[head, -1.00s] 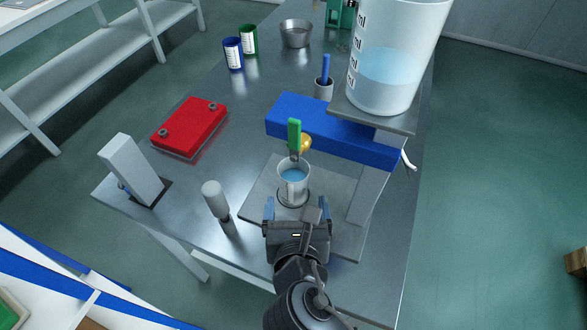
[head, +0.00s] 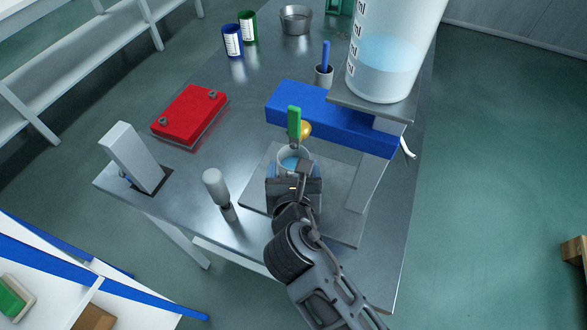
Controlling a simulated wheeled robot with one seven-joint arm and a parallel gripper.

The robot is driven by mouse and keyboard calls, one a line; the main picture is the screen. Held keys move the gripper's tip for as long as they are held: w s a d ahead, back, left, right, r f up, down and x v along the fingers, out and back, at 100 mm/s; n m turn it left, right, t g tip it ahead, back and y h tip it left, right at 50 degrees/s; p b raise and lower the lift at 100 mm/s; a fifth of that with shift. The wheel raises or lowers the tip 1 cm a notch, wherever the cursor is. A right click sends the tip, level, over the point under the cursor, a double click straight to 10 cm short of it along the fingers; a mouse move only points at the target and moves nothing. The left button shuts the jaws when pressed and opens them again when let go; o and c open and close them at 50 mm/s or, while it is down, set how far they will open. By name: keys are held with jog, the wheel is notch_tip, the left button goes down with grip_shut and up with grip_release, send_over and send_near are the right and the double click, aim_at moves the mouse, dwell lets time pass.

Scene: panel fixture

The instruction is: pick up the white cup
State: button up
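The white cup (head: 295,154) holds blue liquid and stands upright on the grey base plate of the blue dispenser, under its green-handled tap (head: 294,122). My gripper (head: 294,172) is at the near side of the cup and hides its lower part. One blue-padded finger shows at the left of the cup and a bit of the other at the right. I cannot tell whether the fingers touch the cup or have closed on it.
The blue dispenser arm (head: 340,120) spans just behind the cup, with a large water container (head: 385,60) above right. A grey-topped cylinder (head: 216,190) stands left of my gripper. A red box (head: 190,115) lies farther left.

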jog(key=c, duration=1)
jog(key=shift+r, duration=0.15)
jog(key=shift+r, duration=0.55)
jog(key=s, duration=0.5)
jog(key=s+b, duration=0.1)
jog(key=s, duration=1)
jog(key=shift+s+d, duration=0.25)
jog(key=shift+d, duration=0.15)
jog(key=shift+s+r, duration=0.15)
jog(key=shift+s, duration=0.5)
